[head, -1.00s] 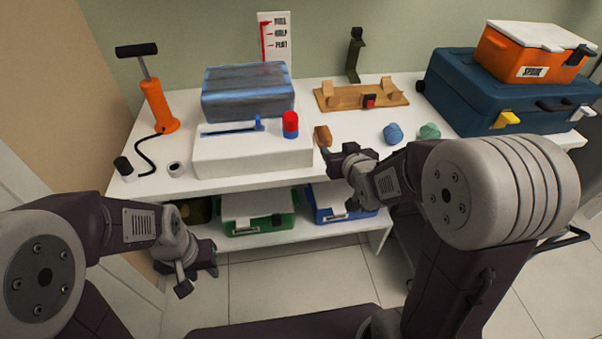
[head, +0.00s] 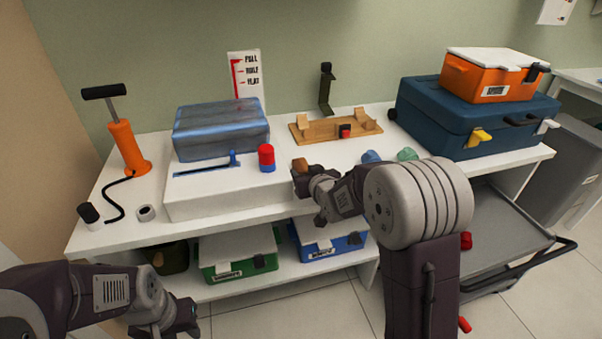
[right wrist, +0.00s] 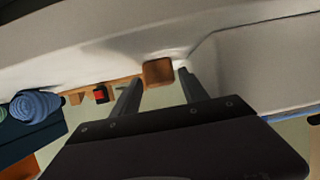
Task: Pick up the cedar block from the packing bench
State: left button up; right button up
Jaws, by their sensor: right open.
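The cedar block (head: 300,165), a small brown block, sits on the white packing bench (head: 345,160) near its front edge, right of the white box. My right gripper (head: 302,180) is just in front of it, partly overlapping the block in the head view. In the right wrist view the block (right wrist: 158,72) shows between the tips of the two spread fingers (right wrist: 158,80); I cannot tell whether either touches it. My left gripper (head: 185,318) is low at the lower left, away from the bench top, and its jaws are unclear.
A white box (head: 215,195) with a blue-grey case (head: 220,130) stands left of the block, with a red-and-blue can (head: 266,158) near. A blue lump (head: 371,156) and a green lump (head: 407,154) lie to the right. A wooden rack (head: 320,130) stands behind.

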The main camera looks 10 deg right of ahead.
aim_at(306, 160)
jog(key=shift+r, duration=0.1)
grip_shut()
jog(key=shift+r+p, duration=1.3)
jog(key=shift+r, duration=0.9)
jog(key=s+d+r+p, duration=0.3)
jog(key=d+r+p, duration=0.3)
jog(key=d, duration=0.5)
jog(key=shift+s+r+p, duration=0.3)
jog(key=shift+s+p, duration=0.05)
jog(key=shift+s, duration=0.05)
